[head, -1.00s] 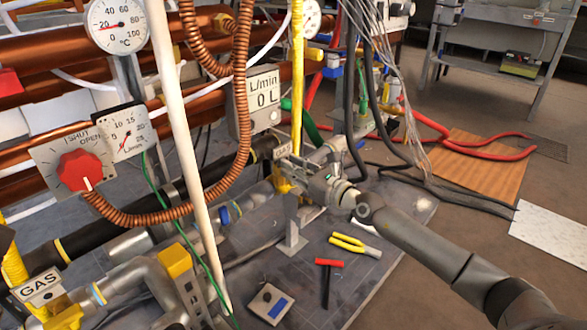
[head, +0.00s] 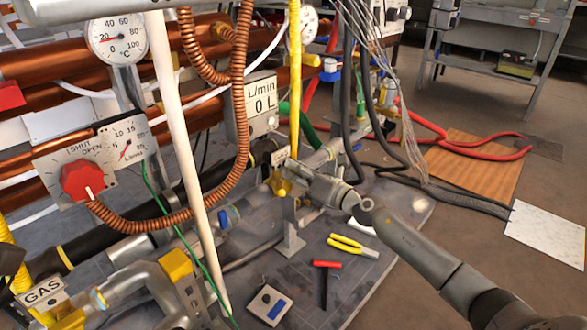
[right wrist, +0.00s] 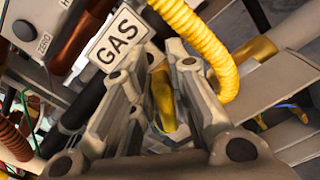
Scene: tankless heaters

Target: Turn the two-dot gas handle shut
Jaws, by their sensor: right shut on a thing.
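My right gripper (head: 291,174) reaches in from the right to a yellow gas fitting (head: 279,186) under a GAS label (head: 280,157), at the middle of the head view. In the right wrist view the fingers (right wrist: 165,65) are shut on a yellow handle (right wrist: 163,97), with one finger on either side of it. The GAS sign (right wrist: 118,38) is just left of the fingertips there. I cannot make out any dots on the handle. Another GAS sign (head: 43,292) stands by a yellow fitting (head: 68,321) at the lower left. My left gripper is not in view.
A yellow corrugated hose (right wrist: 208,45) runs close beside the right finger. A copper coil hose (head: 240,110) and white pole (head: 180,150) stand left of my gripper. A red knob (head: 82,182) is at left.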

